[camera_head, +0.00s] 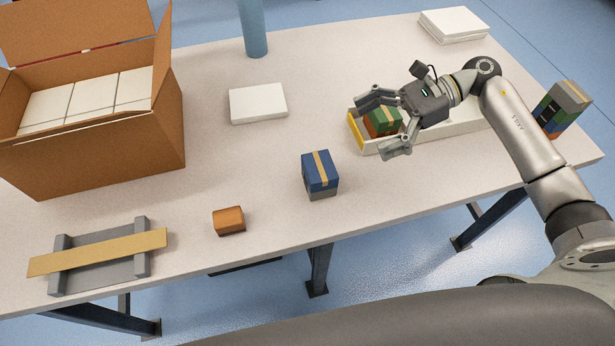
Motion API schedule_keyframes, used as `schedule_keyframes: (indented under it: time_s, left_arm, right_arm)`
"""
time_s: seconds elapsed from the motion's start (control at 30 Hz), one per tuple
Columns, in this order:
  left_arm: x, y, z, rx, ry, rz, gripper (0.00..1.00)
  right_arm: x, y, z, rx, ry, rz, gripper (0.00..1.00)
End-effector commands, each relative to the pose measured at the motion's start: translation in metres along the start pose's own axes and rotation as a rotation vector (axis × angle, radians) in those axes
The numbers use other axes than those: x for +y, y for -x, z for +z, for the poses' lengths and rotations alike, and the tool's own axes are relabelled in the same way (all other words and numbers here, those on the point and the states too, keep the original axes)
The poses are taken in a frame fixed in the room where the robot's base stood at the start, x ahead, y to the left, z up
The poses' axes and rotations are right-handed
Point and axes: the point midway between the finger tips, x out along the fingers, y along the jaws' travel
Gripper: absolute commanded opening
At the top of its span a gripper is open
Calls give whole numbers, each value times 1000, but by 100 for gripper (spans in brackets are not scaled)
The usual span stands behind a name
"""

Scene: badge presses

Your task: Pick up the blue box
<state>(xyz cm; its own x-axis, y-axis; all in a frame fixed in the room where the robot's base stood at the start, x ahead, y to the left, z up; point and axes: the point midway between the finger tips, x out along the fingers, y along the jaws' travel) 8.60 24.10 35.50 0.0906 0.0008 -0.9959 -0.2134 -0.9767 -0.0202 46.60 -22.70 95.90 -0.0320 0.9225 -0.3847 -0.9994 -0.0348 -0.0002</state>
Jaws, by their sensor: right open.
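The blue box (320,170) stands on the table near its front edge, in the middle of the view. It has a tan strip over it and a grey lower part. My right gripper (379,126) is open, up and to the right of the blue box and apart from it. Its fingers are spread over the left end of a white tray, in front of a green box (386,121) with a tan strip. I cannot tell whether the fingers touch the green box. My left gripper does not show.
The white tray with a yellow end (356,134) lies under my right arm. A stack of coloured boxes (562,108) stands at the right. An orange block (229,221), a grey fixture (100,272), an open carton (130,150) and a white slab (258,104) stand left of the blue box.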

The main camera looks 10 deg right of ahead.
Motion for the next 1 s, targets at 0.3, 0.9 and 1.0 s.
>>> schedule_keyframes:
  time_s: [0.3, 0.9, 1.0]
  left_arm:
    - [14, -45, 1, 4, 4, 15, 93]
    - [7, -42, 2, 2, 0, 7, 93]
    - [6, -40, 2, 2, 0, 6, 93]
  right_arm:
    - [0, -17, -42, 0, -1, 0, 96]
    - [0, -74, -51, -2, -1, 0, 96]
    - [0, -80, -51, -1, -1, 0, 96]
